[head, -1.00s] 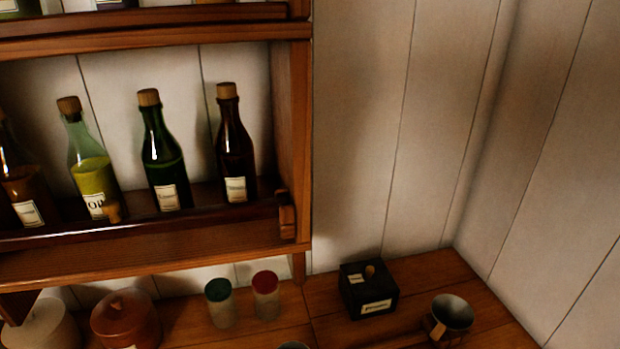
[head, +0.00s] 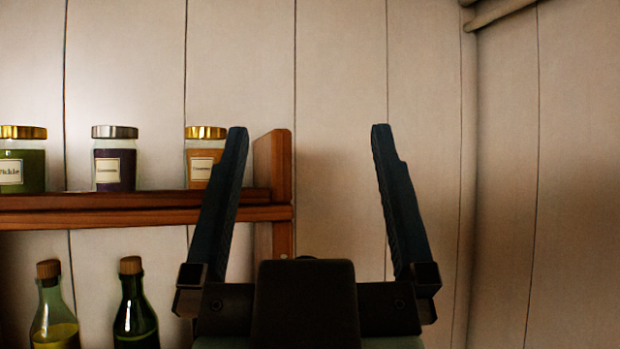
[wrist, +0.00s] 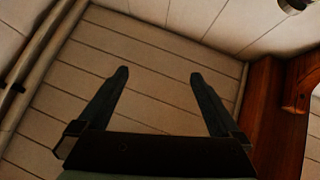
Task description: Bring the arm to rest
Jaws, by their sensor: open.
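My gripper (head: 308,130) stands upright in the middle of the head view, its two dark fingers spread wide with nothing between them. Its left finger partly covers the right end of the wooden shelf in the picture. In the wrist view my gripper (wrist: 157,75) is also open and empty, with plank wall behind the fingers. Whether the fingers touch the shelf cannot be told from these views.
The wooden shelf (head: 130,214) holds a green jar (head: 22,160), a purple jar (head: 114,160) and an orange jar (head: 203,158). Corked bottles (head: 134,310) stand below. White plank wall (head: 340,90) fills the right. Brown wood (wrist: 270,120) shows at right in the wrist view.

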